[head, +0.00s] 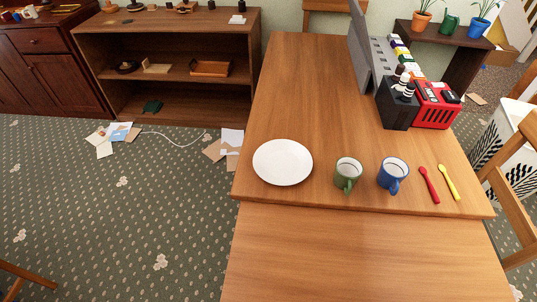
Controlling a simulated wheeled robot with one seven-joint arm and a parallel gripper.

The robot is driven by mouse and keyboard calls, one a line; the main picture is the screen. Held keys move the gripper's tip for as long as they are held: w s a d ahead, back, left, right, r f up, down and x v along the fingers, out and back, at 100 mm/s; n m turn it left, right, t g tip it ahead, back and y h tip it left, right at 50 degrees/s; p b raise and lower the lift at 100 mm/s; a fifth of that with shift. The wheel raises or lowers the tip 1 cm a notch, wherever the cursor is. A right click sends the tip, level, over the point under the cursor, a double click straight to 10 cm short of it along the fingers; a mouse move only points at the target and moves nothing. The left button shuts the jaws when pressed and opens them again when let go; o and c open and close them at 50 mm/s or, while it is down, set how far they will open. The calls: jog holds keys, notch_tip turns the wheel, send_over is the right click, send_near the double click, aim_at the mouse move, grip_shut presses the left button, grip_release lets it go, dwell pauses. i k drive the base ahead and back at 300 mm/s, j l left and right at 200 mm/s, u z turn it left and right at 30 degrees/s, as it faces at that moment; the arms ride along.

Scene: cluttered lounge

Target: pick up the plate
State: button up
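A round white plate (283,162) lies flat on the wooden table (310,100), near the table's left edge and close to its front part. Nothing rests on the plate and its whole rim shows. My gripper is not in the head view, so its place relative to the plate does not show.
Right of the plate stand a green mug (347,174) and a blue mug (393,174), then a red spoon (429,184) and a yellow spoon (448,182). A black holder (397,109) and a red toaster (436,105) stand behind. The table's middle is clear.

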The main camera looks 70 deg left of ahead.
aim_at(279, 162)
jog(key=u, duration=1.6)
jog(key=i+j, duration=0.35)
jog(key=i, duration=0.15)
